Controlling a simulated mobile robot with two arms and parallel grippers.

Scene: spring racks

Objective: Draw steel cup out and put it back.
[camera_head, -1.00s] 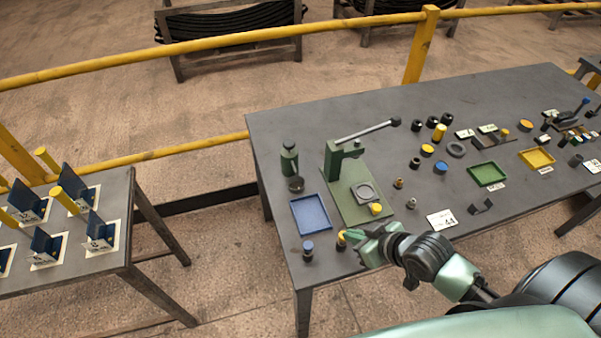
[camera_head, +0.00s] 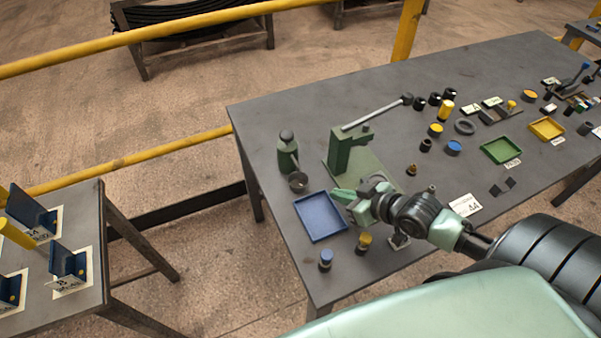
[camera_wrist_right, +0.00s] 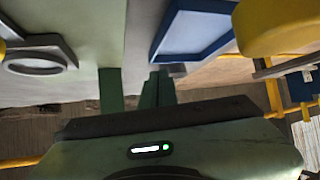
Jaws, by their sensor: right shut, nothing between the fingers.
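A small dark grey round cup (camera_head: 298,182), which may be the steel cup, stands between the green bottle-shaped object (camera_head: 287,150) and the blue tray (camera_head: 321,216). My right gripper (camera_head: 345,196) is shut and empty above the tray's right edge, apart from the cup. The green lever press (camera_head: 350,150) stands just behind the gripper, and my gripper and wrist cover part of its base. My left gripper is not in view.
Two small capped posts, one blue (camera_head: 325,259) and one yellow (camera_head: 364,242), stand near the table's front edge. The press lever (camera_head: 375,112) reaches to the right. Green (camera_head: 502,150) and yellow (camera_head: 547,128) trays lie further right. The table's back left is clear.

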